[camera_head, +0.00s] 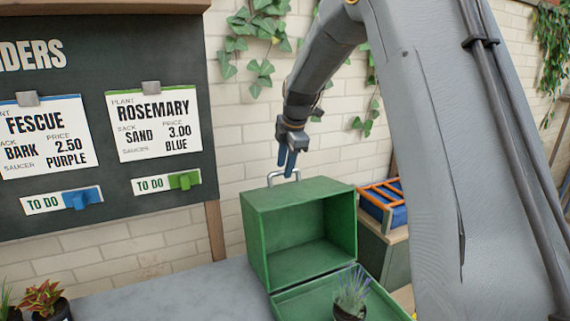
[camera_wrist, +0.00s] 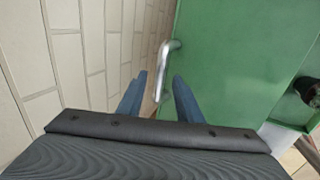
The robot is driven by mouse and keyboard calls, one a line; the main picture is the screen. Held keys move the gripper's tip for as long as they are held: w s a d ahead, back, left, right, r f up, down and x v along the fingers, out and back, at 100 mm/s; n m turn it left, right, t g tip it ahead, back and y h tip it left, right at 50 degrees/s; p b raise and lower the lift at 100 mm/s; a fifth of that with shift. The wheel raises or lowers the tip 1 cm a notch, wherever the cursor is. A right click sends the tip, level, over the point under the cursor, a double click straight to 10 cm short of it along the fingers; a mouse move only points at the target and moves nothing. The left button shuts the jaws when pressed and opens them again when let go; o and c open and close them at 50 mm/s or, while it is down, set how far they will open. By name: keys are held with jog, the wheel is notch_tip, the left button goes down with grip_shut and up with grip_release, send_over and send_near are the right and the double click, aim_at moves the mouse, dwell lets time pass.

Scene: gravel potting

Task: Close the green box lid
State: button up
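The green box (camera_head: 258,238) stands open on the grey worktop, its hollow inside facing the camera. A green panel or second half (camera_head: 300,304) lies low in front of it; which part is the lid is hard to tell. A silver handle (camera_head: 283,175) sits on top of the green box, and it also shows in the wrist view (camera_wrist: 166,62). My gripper (camera_head: 287,170) points down at the handle. In the wrist view my gripper's blue fingers (camera_wrist: 160,78) are apart, with the handle between them and a gap visible. Contact cannot be told.
A potted lavender (camera_head: 350,292) stands at the front of the green box, hiding part of the low panel. A blue crate with orange bars (camera_head: 383,203) is at right. A dark order board (camera_head: 105,120) is at left, with potted plants (camera_head: 45,300) below. A brick wall is close behind.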

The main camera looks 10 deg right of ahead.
jog(key=shift+w+f, duration=0.1)
jog(key=shift+f, duration=0.25)
grip_shut()
jog(key=shift+r, duration=0.1)
